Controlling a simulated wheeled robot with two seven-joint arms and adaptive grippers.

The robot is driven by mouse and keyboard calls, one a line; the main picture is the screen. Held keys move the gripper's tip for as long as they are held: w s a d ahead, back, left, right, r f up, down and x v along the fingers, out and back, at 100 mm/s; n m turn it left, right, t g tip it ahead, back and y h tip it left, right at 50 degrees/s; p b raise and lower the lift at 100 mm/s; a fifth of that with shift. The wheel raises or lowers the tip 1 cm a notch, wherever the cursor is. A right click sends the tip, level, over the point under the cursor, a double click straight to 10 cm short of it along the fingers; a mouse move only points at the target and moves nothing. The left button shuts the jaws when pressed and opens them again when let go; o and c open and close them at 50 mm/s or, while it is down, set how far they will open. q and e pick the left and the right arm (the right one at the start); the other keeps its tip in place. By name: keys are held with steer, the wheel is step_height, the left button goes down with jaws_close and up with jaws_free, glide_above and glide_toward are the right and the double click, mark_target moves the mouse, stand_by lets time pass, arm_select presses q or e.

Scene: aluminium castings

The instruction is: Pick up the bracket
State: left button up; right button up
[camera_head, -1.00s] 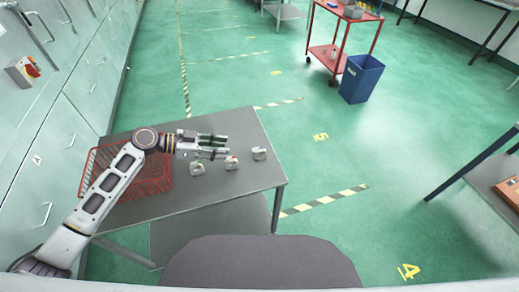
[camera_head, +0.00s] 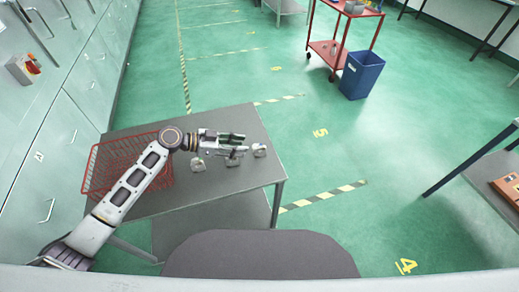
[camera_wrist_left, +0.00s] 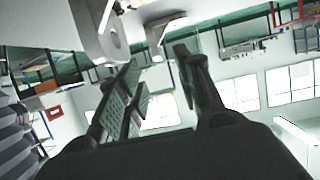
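Three small grey castings stand in a row on the grey table (camera_head: 190,205): a left one (camera_head: 198,165), a middle one (camera_head: 233,161) and a right one (camera_head: 259,150). I cannot tell which is the bracket. My left gripper (camera_head: 244,143) is open over the table, its fingers pointing right toward the right casting and partly covering the middle one. In the left wrist view, the open fingers (camera_wrist_left: 165,90) have nothing clearly between them. Two pale castings, a near one (camera_wrist_left: 98,28) and a farther one (camera_wrist_left: 164,30), show above them. My right gripper is not in view.
A red wire basket (camera_head: 100,175) sits on the table's left side, partly behind my left arm. A red trolley (camera_head: 325,48) and a blue bin (camera_head: 361,76) stand beyond on the green floor. Another table (camera_head: 480,180) is at the right. The floor between is clear.

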mark_target(256, 148)
arm_select(q)
steer(key=shift+x, duration=0.85)
steer(key=shift+d, duration=0.25)
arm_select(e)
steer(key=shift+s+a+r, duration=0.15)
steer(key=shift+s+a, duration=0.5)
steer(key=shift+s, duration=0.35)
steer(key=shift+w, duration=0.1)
arm_select(q)
steer(key=shift+w+d+f, duration=0.1)
steer(key=shift+d, duration=0.15)
steer(key=shift+d+f+p, duration=0.15)
steer(key=shift+d+p, duration=0.4)
steer(key=shift+d, duration=0.05)
steer(key=x, duration=0.2)
steer(key=shift+d+f+p, duration=0.15)
steer(key=shift+d+p, duration=0.1)
steer(key=shift+p, duration=0.15)
steer(key=shift+w+d+f, duration=0.2)
steer(key=shift+d+f, duration=0.05)
steer(key=shift+d, duration=0.15)
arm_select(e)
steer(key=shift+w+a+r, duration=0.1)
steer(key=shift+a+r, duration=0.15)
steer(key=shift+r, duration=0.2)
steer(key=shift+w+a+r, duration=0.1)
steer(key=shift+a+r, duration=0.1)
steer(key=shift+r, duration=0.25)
